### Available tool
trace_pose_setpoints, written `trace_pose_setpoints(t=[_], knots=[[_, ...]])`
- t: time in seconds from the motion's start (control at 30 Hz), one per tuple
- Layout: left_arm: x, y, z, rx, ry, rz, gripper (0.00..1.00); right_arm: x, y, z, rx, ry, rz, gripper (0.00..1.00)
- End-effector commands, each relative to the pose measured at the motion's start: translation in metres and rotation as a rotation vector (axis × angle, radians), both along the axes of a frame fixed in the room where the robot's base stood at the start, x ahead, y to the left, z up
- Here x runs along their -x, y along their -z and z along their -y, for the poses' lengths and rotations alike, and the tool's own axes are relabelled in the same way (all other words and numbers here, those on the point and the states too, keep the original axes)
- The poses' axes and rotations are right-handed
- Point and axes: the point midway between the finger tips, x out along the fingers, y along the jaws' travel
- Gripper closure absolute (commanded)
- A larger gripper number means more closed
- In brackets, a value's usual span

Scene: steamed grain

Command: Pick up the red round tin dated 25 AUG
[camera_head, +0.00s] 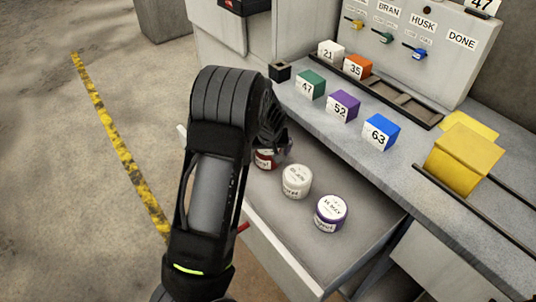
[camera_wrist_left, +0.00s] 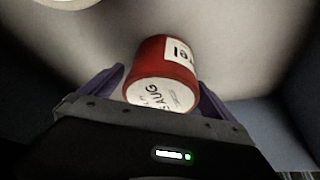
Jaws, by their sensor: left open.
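The red round tin (camera_wrist_left: 163,70) lies between the two purple fingers of my left gripper (camera_wrist_left: 160,76) in the left wrist view. Its white lid reads "AUG"; the day number is hard to make out. My left gripper is open, with a finger on each side of the tin; contact cannot be told. In the head view the red tin (camera_head: 265,161) stands in the open drawer, mostly hidden behind my left arm and gripper (camera_head: 275,142). A white tin (camera_head: 296,181) and a purple-banded tin (camera_head: 330,213) stand to its right. My right gripper is not in view.
The drawer (camera_head: 372,222) is open below the counter. On the counter stand numbered cubes, including green (camera_head: 311,84), purple (camera_head: 343,106) and blue (camera_head: 381,132), and a yellow block (camera_head: 457,160). A panel with small levers (camera_head: 400,40) stands behind. Drawer space right of the tins is clear.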

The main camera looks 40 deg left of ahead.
Motion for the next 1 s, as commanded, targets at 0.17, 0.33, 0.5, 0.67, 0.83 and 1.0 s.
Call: trace_pose_setpoints(t=[0.17, 0.33, 0.5, 0.67, 0.83, 1.0], knots=[[0.0002, -0.0002, -0.0001, 0.0, 0.0, 0.0, 0.0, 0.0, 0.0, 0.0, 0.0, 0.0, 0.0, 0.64], [0.0003, -0.0003, -0.0002, 0.0, 0.0, 0.0, 0.0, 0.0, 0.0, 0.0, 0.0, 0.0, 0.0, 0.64], [0.0003, -0.0003, -0.0002, 0.0, 0.0, 0.0, 0.11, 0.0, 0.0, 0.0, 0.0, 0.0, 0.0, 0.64], [0.0003, -0.0003, -0.0002, 0.0, 0.0, 0.0, 0.24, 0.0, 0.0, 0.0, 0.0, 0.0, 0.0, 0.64], [0.0003, -0.0003, -0.0002, 0.0, 0.0, 0.0, 0.38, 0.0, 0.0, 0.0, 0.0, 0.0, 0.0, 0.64], [0.0003, -0.0003, -0.0002, 0.0, 0.0, 0.0, 0.52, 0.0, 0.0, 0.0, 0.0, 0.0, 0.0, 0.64]])
